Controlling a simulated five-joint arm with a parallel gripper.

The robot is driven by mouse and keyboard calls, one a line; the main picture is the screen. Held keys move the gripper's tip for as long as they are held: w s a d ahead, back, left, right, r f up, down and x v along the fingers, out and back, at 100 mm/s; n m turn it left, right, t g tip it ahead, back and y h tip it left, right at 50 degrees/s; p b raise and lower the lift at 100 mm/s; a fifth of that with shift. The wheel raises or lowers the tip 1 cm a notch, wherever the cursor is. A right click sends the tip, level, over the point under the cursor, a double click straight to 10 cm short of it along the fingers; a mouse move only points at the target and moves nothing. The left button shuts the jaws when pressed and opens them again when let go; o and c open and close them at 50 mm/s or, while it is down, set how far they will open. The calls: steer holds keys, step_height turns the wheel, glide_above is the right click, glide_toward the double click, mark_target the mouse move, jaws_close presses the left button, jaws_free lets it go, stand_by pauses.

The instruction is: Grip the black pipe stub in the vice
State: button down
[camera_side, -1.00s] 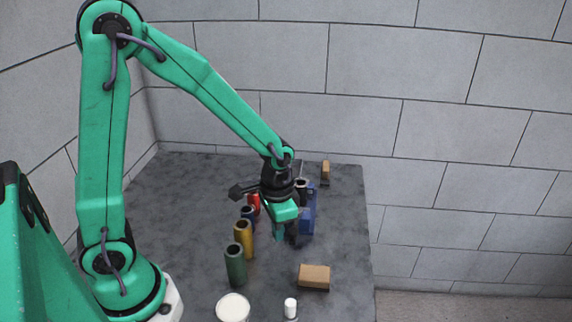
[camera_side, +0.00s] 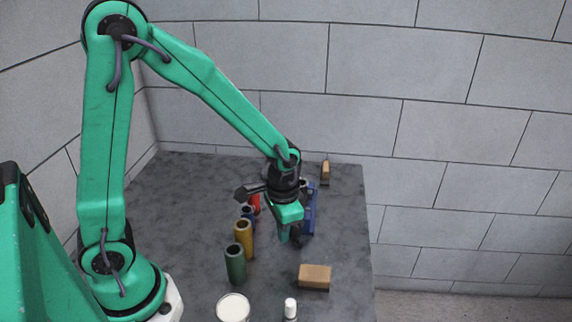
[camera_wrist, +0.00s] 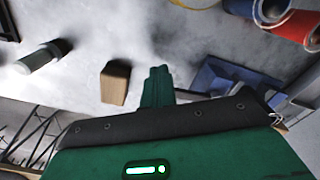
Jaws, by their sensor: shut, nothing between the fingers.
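The blue vice (camera_side: 310,215) stands on the grey table, just right of my gripper, and it also shows in the wrist view (camera_wrist: 213,76). The rim of a dark pipe stub, apparently the black one (camera_side: 304,183), shows at the vice behind my wrist. Most of it is hidden, so I cannot tell whether the jaws clamp it. A dark part (camera_side: 297,237) at the vice's near end lies right beside my fingers. My gripper (camera_side: 284,238) points down, shut and empty; its fingers also show in the wrist view (camera_wrist: 157,75).
Green (camera_side: 235,265), yellow (camera_side: 243,238), blue (camera_side: 247,213) and red (camera_side: 255,203) pipes stand in a row left of my gripper. A wooden block (camera_side: 314,277), a white-capped bottle (camera_side: 290,308) and a white round container (camera_side: 233,307) are nearer the camera. The table's left side is clear.

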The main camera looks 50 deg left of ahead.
steer(key=shift+w+d, duration=0.2)
steer(key=shift+d, duration=0.15)
steer(key=shift+w+d, duration=0.15)
steer(key=shift+d, duration=0.05)
stand_by(0.4)
steer(key=shift+s+a, duration=0.5)
steer(key=shift+a, duration=0.05)
stand_by(0.8)
steer(key=shift+r, duration=0.15)
step_height(320, 180, up, 7)
stand_by(1.1)
steer(key=s+a+r+n+t, duration=0.1)
steer(key=s+a+r+t, duration=0.1)
steer(key=s+r, duration=0.3)
steer(key=s+a+r+n+t, duration=0.2)
steer(key=s+r+t, duration=0.1)
steer(key=s+r, duration=0.2)
steer(key=shift+s+a+r+t, duration=0.25)
steer(key=shift+a+r+t, duration=0.1)
steer(key=shift+r, duration=0.35)
